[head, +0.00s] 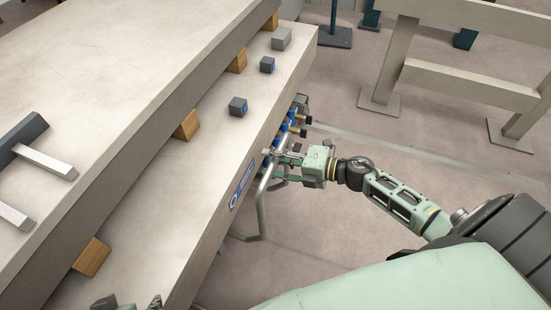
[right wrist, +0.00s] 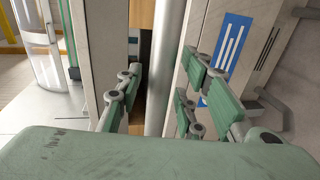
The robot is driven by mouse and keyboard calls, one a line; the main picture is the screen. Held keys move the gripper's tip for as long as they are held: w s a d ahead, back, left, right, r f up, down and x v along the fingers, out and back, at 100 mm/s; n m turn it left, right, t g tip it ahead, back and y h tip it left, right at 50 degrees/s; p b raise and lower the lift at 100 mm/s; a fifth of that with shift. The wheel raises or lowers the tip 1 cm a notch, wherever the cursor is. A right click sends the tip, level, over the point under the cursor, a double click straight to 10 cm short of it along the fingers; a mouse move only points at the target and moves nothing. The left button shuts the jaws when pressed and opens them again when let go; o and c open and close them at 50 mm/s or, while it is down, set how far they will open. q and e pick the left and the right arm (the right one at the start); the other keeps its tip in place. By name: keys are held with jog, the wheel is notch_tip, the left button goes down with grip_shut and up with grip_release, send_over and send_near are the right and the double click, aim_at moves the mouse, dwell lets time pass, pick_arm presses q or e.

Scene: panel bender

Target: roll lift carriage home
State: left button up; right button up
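A long pale carriage-like body (head: 205,150) runs diagonally through the head view; I cannot tell how much of it is the lift carriage. A grey bent tube handle (head: 262,208) sticks out from its right side, beside a blue and white label (head: 240,188). My right gripper (head: 280,166) is at the upper part of this handle. In the right wrist view the grey tube (right wrist: 168,65) stands upright between the spread fingers, with a small gap at the left finger. Only dark and green tips, apparently of my left gripper (head: 132,303), show at the bottom edge.
Wooden blocks (head: 187,125) separate the upper slab from the lower ledge. Small grey blocks (head: 238,106) sit on the ledge. Blue and brass fittings (head: 291,122) stick out just beyond my right gripper. A beige rail frame (head: 470,85) stands at the upper right.

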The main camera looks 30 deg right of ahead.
grip_shut()
dwell(0.4)
